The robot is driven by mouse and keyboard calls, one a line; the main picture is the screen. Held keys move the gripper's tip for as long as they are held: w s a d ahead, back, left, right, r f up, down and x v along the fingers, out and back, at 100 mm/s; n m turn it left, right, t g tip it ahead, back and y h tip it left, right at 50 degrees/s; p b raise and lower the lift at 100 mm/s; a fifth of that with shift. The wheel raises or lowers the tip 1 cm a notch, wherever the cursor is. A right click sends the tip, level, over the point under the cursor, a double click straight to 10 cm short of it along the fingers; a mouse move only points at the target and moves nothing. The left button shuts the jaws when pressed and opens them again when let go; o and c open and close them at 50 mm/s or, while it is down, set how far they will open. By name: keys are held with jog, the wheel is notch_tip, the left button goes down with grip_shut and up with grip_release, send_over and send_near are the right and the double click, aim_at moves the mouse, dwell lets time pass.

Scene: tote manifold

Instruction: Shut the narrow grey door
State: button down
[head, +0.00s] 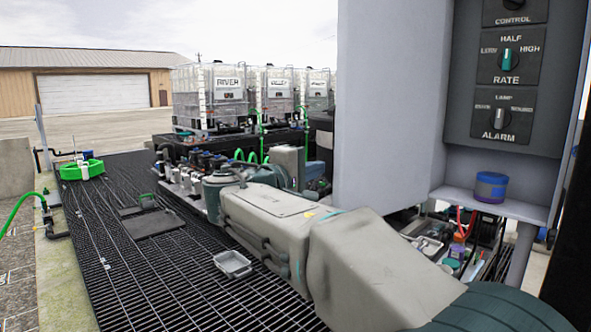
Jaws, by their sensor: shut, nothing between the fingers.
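A tall, flat grey panel (390,100), which looks like the narrow grey door, stands at the left of a grey control cabinet (463,160). It stands open, with the cabinet's knobs and shelf exposed to its right. Its top runs out of the picture. My arm (285,220) reaches from the lower right, passing below the panel's lower edge, out to the left. My gripper does not show; it may be behind the panel. I cannot tell whether my arm touches the panel.
A blue-and-purple jar (490,187) stands on the cabinet shelf. Below are crowded small items (455,250). A shallow grey tray (232,264) lies on dark grating (130,285). White caged totes (210,95) stand behind. The grating at left is mostly clear.

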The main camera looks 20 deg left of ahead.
jog(key=shift+s+d+r, duration=0.1)
jog(key=shift+s+d, duration=1.2)
jog(key=shift+s, duration=0.2)
